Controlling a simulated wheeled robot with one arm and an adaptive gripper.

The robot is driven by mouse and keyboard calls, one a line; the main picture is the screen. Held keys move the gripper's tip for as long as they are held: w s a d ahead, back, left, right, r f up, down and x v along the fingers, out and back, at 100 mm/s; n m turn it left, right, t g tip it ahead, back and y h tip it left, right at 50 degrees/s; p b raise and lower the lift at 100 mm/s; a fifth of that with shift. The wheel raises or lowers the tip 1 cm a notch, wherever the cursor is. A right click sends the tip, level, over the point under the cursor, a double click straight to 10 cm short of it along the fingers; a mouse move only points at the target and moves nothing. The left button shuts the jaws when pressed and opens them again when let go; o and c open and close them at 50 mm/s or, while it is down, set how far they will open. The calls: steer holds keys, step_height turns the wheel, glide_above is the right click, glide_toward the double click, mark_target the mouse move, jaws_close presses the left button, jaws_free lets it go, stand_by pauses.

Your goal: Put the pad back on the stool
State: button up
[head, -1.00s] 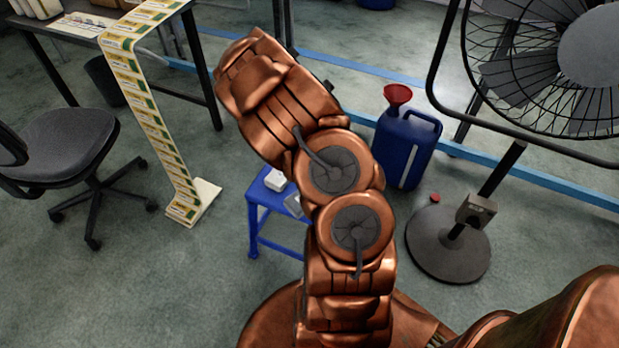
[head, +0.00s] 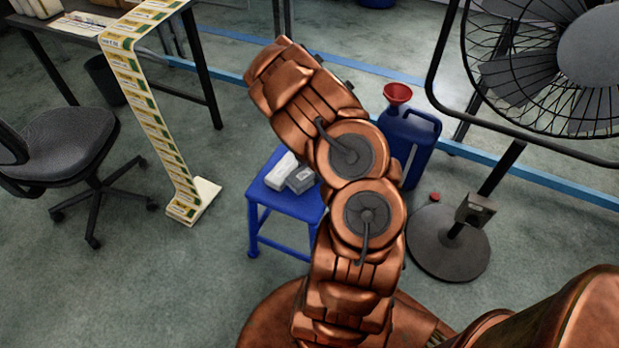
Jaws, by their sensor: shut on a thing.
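The blue stool (head: 285,202) stands on the floor left of my arm, which covers its right side. A white object (head: 281,170) and a small grey box (head: 301,180) lie on its top, close together. I cannot tell whether either is the pad. My copper arm rises through the middle of the head view. My gripper does not show; neither it nor anything in it can be seen.
A blue jerrycan (head: 414,145) with a red funnel (head: 397,92) stands behind my arm. A black fan (head: 560,65) with a round base (head: 447,243) is at right. A swivel chair (head: 70,145) and a long label strip (head: 150,110) are at left.

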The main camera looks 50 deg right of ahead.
mark_target(310, 178)
steer(key=shift+f, duration=1.75)
steer(key=o, duration=1)
